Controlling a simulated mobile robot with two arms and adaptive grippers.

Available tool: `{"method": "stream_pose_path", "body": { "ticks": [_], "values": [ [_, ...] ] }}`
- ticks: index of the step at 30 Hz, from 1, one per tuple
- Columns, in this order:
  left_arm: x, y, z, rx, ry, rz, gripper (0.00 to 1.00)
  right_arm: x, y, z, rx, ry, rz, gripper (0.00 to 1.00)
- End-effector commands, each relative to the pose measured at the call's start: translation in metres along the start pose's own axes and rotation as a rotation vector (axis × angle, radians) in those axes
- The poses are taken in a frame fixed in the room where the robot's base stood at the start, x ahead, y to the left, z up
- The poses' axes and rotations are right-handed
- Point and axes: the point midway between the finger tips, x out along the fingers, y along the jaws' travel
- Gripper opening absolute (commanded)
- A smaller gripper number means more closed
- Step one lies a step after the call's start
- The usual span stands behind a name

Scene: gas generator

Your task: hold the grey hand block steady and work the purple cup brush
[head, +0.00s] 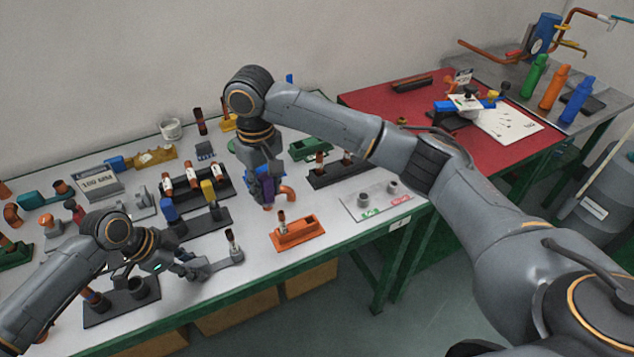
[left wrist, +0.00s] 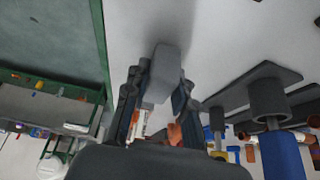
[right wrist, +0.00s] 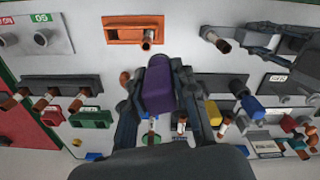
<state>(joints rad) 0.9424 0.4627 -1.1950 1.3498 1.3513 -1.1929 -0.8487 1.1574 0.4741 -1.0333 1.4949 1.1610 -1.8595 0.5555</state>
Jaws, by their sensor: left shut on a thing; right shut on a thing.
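The grey hand block (head: 220,263) is low over the front of the table, with a short copper-and-dark upright piece (head: 232,243) at its right end. My left gripper (head: 192,268) is shut on the block. The block also shows between the fingers in the left wrist view (left wrist: 163,75). The purple cup brush (head: 266,187) is held above the table, behind and right of the block. My right gripper (head: 264,176) is shut on its purple body, which fills the fingers in the right wrist view (right wrist: 158,88). Its working end cannot be made out. The brush and block are apart.
An orange holder (head: 302,236) with an upright piece stands right of the block. A copper elbow (head: 287,193) shows beside the brush. Dark racks with coloured pieces (head: 205,222) stand behind my left gripper. A light plate (head: 372,204) lies at the right.

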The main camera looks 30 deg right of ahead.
Motion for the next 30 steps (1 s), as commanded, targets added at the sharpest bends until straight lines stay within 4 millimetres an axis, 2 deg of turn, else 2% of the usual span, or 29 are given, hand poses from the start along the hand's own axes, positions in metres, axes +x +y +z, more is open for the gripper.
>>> {"method": "stream_pose_path", "body": {
  "ticks": [1, 3, 6, 10, 14, 25, 30],
  "values": [
    [0.000, 0.000, 0.001, -0.001, -0.003, 0.000, 0.00, -0.009, -0.021, -0.007, -0.044, 0.005, 0.002, 0.05],
    [0.000, 0.000, 0.001, -0.001, -0.003, 0.000, 0.00, -0.018, -0.045, -0.012, -0.093, 0.004, 0.003, 0.05],
    [0.000, 0.000, 0.002, -0.001, -0.003, 0.000, 0.00, -0.028, -0.072, -0.017, -0.149, 0.003, 0.002, 0.05],
    [0.001, 0.000, 0.002, -0.001, -0.003, 0.001, 0.00, -0.036, -0.092, -0.019, -0.194, 0.001, 0.002, 0.05],
    [0.001, 0.000, 0.002, -0.001, -0.003, 0.001, 0.00, -0.039, -0.099, -0.019, -0.207, 0.000, 0.001, 0.05],
    [0.001, 0.000, 0.001, -0.001, -0.002, 0.001, 0.00, -0.038, -0.099, -0.018, -0.208, -0.001, 0.001, 0.05],
    [0.001, 0.000, 0.001, -0.001, -0.002, 0.001, 0.00, -0.024, -0.098, -0.018, -0.206, -0.003, 0.002, 0.05]
  ]
}}
